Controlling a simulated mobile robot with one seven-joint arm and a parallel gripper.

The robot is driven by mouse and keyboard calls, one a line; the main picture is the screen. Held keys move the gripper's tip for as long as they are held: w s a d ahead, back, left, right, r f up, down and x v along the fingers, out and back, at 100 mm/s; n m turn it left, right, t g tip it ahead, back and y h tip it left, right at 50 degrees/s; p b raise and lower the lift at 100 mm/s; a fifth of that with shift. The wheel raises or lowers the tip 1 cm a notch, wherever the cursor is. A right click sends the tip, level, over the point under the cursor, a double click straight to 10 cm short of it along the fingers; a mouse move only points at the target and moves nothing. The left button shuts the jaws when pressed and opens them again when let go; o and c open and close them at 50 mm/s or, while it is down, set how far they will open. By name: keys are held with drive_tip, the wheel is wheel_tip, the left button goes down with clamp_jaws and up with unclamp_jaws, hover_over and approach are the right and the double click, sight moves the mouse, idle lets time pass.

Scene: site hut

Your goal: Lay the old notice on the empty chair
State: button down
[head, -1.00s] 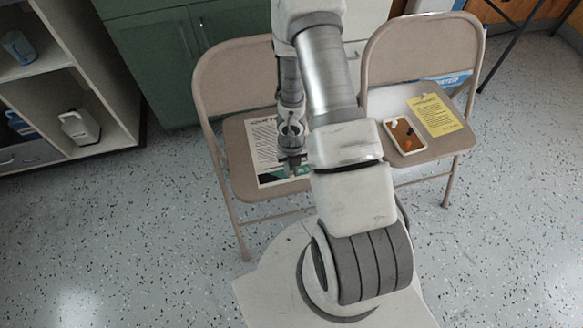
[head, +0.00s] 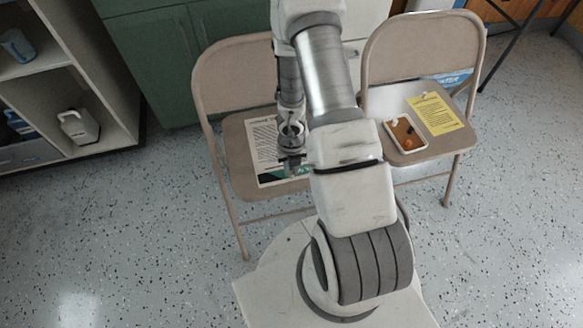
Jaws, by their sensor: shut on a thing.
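A white printed notice (head: 263,150) with a dark green band at its lower edge is over the seat of the left tan folding chair (head: 237,178). It looks flat on or just above the seat; I cannot tell whether it touches. My gripper (head: 291,170) points down at the notice's right part and is shut on it. My arm hides the notice's right edge. A yellow notice (head: 436,113) lies on the right tan folding chair (head: 412,159), beside a small tray (head: 389,127). Apart from the white notice, the left seat shows nothing on it.
The tray holds small coloured items on a brown-orange base. A green cabinet (head: 155,60) stands behind the left chair. An open shelf (head: 105,100) with bottles, including a white jug (head: 79,126), is at the left. The speckled floor in front is clear.

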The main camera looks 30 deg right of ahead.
drive_tip(key=c, duration=0.7)
unclamp_jaws()
drive_tip(key=shift+f, duration=0.15)
drive_tip(key=shift+c, duration=0.2)
wheel_tip(320, 180, up, 18)
drive_tip(key=p, duration=1.3)
drive_tip(key=shift+f, duration=0.25)
